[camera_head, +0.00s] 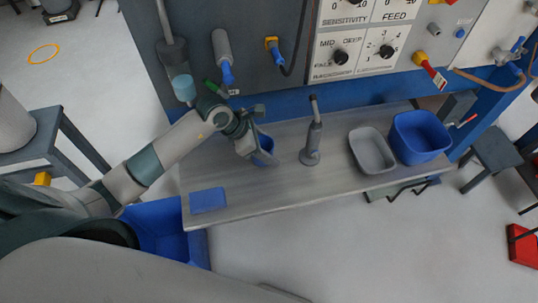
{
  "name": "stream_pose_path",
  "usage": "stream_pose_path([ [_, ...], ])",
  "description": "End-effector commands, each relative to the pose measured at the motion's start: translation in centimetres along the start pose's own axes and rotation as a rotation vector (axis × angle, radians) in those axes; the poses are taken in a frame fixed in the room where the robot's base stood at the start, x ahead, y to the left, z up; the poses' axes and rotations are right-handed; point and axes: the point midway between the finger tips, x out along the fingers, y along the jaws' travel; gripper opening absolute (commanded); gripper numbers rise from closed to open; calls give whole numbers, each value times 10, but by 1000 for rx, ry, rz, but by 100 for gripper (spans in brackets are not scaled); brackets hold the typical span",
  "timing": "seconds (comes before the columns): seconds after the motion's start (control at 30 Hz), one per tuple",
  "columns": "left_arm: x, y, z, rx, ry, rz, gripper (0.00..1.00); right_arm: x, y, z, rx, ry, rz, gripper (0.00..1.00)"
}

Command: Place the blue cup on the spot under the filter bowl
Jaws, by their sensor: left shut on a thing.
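The blue cup (265,157) is at the left-middle of the grey bench, its open top facing up. My left gripper (250,137) reaches in from the left and is shut on the cup, hiding part of its near left side. I cannot tell whether the cup touches the bench. The filter bowl (184,88), clear and bluish, hangs from a grey pipe on the panel, to the left of and behind the cup. The area right under the bowl is partly hidden by my left arm. My right gripper is not in view.
A blue flat square (208,200) lies at the bench's front left. A grey upright nozzle (312,140) stands right of the cup. Farther right are a grey tray (372,151) and a blue tub (420,136). A blue bin (165,230) stands below the bench's left end.

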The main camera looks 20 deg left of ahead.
Motion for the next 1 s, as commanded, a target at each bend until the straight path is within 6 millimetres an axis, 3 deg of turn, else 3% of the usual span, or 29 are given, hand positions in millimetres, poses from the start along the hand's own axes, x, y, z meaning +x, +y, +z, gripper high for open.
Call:
stream_pose_path([
  [0.23,5,0,-3,-3,0,-1,32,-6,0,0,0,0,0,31],
  [0.5,30,-1,-19,-3,1,-1,32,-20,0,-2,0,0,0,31],
  [0.93,37,0,-23,0,0,1,32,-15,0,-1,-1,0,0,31],
  [0.97,36,0,-23,0,0,1,59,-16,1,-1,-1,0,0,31],
  [1.0,35,0,-22,0,0,1,68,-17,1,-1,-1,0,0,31],
])
